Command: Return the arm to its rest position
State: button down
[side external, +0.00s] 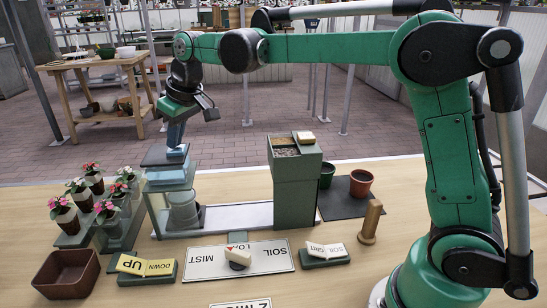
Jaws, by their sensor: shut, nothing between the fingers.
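My green arm reaches from its base at the right across the top of the side external view. Its wrist hangs down at the left, and my gripper (177,150) points downward with its fingers shut and empty. The fingertips are right over the glassy blue-grey top of a small station (167,158); I cannot tell whether they touch it.
A tall green soil box (295,178), pots on a dark mat (343,207) and a wooden peg (370,221) stand right. Labelled switches (147,267) line the front. Potted flowers (85,202) and an empty brown tray (66,272) are left. Air above the bench's middle is clear.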

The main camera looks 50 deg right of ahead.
jog(key=shift+r, duration=1.15)
jog(key=shift+r, duration=0.1)
dwell(0.4)
notch_tip(320, 180, up, 6)
jog(key=shift+f, duration=0.1)
dwell(0.4)
jog(key=s+d+f+m+t, duration=0.1)
jog(key=s+d+f, duration=0.1)
jog(key=s+f, duration=0.4)
jog(key=s+d+f+m+t+h, duration=0.1)
jog(key=s+d+f+m, duration=0.1)
jog(key=s+f, duration=0.5)
jog(key=s, duration=0.6)
jog(key=shift+d+f+t, duration=0.15)
jog(key=shift+d+t, duration=0.05)
jog(key=shift+t, duration=0.2)
